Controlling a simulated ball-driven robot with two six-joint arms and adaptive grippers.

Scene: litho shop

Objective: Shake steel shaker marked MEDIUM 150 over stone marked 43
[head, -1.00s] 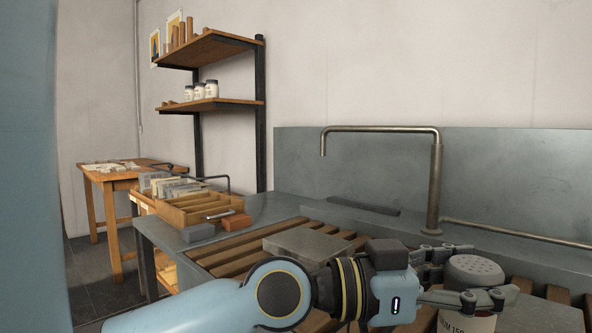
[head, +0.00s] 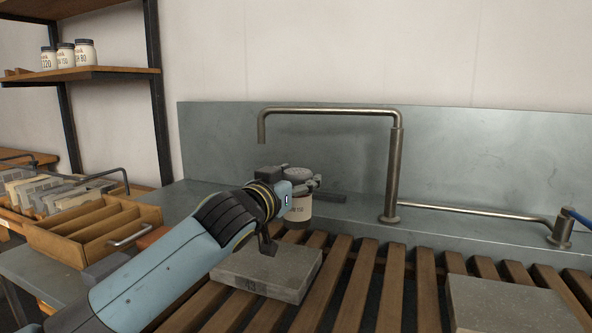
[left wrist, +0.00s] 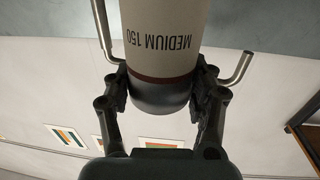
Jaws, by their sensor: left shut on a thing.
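The steel shaker (head: 298,208) has a perforated lid and a pale label. In the left wrist view the shaker (left wrist: 160,60) shows the label MEDIUM 150, upside down in that picture. My left gripper (head: 304,184) is shut on it near its top, with a finger on each side. The shaker is upright in the head view, behind the stone marked 43 (head: 268,270), near the back of the slatted rack. I cannot tell whether its base touches anything. The stone is a grey slab lying flat on the slats. My right gripper is not in view.
A second grey stone (head: 512,306) lies on the rack (head: 392,290) at the right. A bent tap (head: 394,170) stands behind the rack. The slats between the stones are clear.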

